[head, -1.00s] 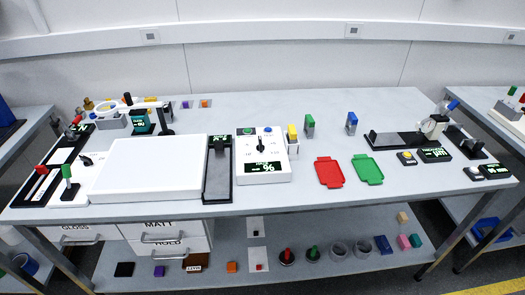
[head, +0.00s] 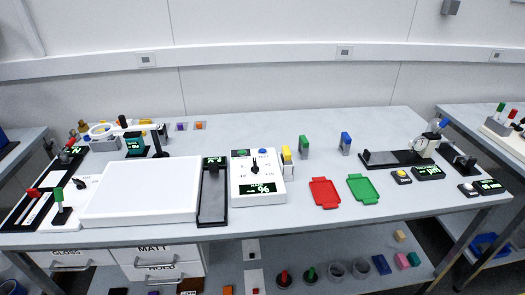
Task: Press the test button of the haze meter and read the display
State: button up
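In the head view a white meter box (head: 276,193) stands near the front edge of the bench, left of the middle. I take it for the haze meter. Its dark display (head: 258,188) has green characters with a large "%"; the smaller text is too small to read surely. A black dial (head: 254,166) sits above the display. A green-marked patch (head: 241,152) and a blue button (head: 262,151) are along its top edge. Which control is the test button I cannot tell. A yellow-topped block (head: 287,154) stands at its right side. My gripper is not in view.
A large white light panel (head: 142,190) and a black-framed stand (head: 213,205) are left of the meter. Red (head: 324,192) and green (head: 363,188) trays lie right of it, green (head: 304,145) and blue (head: 346,143) blocks behind. The bench's back middle is clear.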

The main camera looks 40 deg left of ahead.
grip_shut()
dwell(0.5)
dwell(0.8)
